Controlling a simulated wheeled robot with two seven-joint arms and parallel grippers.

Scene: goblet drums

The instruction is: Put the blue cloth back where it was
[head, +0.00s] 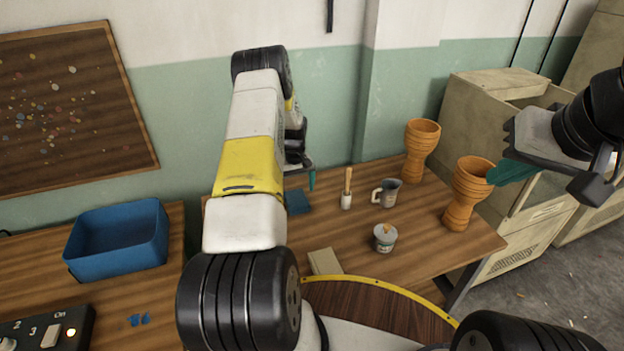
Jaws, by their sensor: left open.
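A dark blue cloth (298,202) lies flat on the wooden table, partly hidden behind my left arm. My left gripper (309,178) is just above and behind it, mostly hidden by my own arm; one teal fingertip shows. It is open, and I see nothing held in it. My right gripper (513,173) is at the right, with its teal fingers pointing left at the rim of the nearer orange goblet drum (464,204). I cannot tell whether they touch the drum or how far they are apart. A second goblet drum (420,155) stands upright farther back.
A brush (347,193), a grey mug (389,192), a small tin (384,241) and a beige block (325,262) stand on the table. A blue bin (118,245) and a control box (45,332) are on the left table. A beige cabinet (470,110) stands at right.

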